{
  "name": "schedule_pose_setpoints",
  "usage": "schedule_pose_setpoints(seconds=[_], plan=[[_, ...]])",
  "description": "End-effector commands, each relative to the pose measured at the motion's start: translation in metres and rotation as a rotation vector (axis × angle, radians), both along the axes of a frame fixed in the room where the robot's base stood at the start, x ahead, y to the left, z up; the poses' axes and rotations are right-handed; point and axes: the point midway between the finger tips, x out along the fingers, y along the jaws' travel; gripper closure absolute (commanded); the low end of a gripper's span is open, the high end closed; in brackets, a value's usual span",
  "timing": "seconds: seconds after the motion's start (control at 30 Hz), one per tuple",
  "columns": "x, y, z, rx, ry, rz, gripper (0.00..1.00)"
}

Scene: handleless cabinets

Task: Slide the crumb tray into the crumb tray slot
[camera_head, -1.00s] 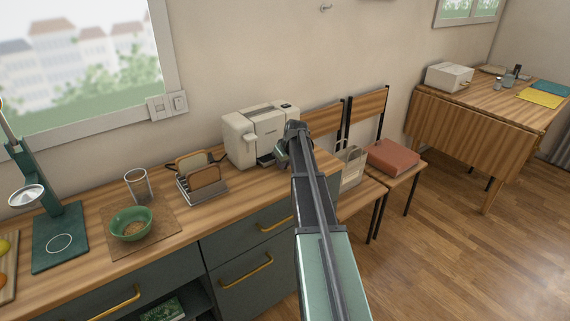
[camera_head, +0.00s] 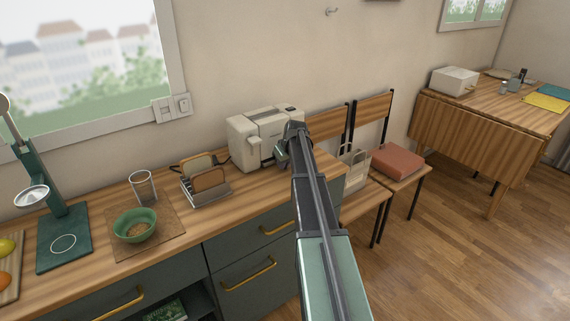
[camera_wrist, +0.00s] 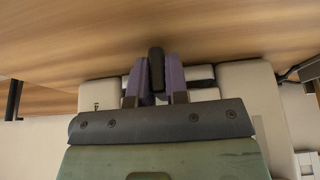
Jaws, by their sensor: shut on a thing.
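The cream toaster (camera_head: 243,137) stands on the wooden counter against the wall, at the middle of the head view. My gripper (camera_head: 283,152) is at its right front side, partly hidden by my arm. In the wrist view, the two purple-grey fingers of my gripper (camera_wrist: 156,80) are closed on a dark handle-like piece, which looks like part of the crumb tray (camera_wrist: 156,64). Pale toaster body (camera_wrist: 255,90) lies right behind the fingers. The crumb tray slot is hidden, and I cannot tell how far the tray is in it.
A toast rack (camera_head: 207,187) with toast stands left of the toaster. A glass (camera_head: 143,187) and green bowl (camera_head: 135,225) are further left. Two chairs (camera_head: 372,108) stand right of the counter, with a bag (camera_head: 355,168) and a red item (camera_head: 398,158).

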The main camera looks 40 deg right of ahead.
Motion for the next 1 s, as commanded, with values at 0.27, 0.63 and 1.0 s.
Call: schedule_pose_setpoints(seconds=[0.27,0.63,1.0], plan=[[0.007,0.0,0.0,0.0,0.0,0.0,1.0],[0.013,0.0,0.0,0.0,0.0,0.0,0.67],[0.012,0.0,0.002,0.0,0.0,0.0,0.56]])
